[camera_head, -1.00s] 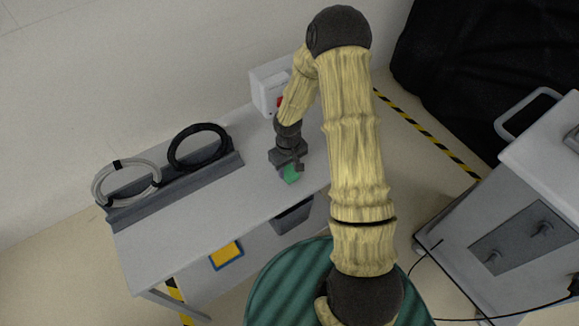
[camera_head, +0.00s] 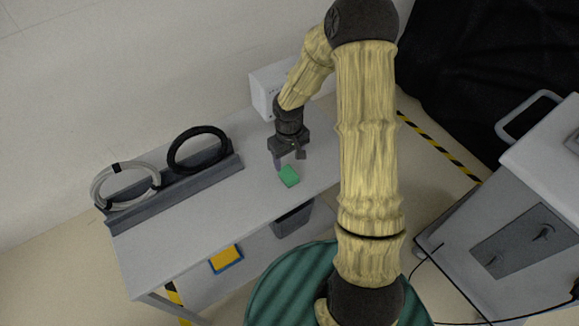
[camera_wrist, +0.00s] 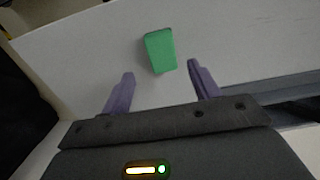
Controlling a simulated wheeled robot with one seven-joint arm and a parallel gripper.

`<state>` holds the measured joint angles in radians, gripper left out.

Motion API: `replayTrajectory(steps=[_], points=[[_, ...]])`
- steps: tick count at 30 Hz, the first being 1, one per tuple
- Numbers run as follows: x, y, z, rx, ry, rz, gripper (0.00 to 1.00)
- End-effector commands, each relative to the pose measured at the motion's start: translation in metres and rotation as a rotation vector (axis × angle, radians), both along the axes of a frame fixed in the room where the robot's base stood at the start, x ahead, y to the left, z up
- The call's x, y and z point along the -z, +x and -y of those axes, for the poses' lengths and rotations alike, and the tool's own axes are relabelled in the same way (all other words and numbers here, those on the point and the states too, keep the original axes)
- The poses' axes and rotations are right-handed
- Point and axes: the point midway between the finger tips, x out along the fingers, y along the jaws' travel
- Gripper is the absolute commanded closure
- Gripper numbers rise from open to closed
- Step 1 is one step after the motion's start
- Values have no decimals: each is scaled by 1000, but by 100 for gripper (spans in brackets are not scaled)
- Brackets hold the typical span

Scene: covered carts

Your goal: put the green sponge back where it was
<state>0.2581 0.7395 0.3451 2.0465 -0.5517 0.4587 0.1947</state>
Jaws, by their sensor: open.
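The green sponge (camera_head: 289,176) lies on the grey-white table top, towards its right part. My gripper (camera_head: 288,164) is above the table, just behind the sponge in the head view, and apart from it. In the wrist view the sponge (camera_wrist: 160,50) lies beyond the two purple fingertips (camera_wrist: 162,82), roughly centred between them. The fingers are spread wide with nothing between them.
A white box (camera_head: 268,88) stands at the table's back, partly behind my arm. A grey rack with a white cable coil (camera_head: 125,185) and a black coil (camera_head: 198,148) is at the left. A grey bin (camera_head: 292,219) hangs below the front edge. Table between rack and sponge is clear.

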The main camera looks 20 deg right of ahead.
Motion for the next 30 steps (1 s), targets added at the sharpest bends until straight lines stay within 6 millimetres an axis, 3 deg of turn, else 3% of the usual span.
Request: replayTrajectory(steps=[6, 10, 30], points=[[-41, 1, 0, 1, -1, 3, 38], [-53, 1, 0, 0, 0, 1, 38], [-58, -1, -1, 1, -2, 2, 38]])
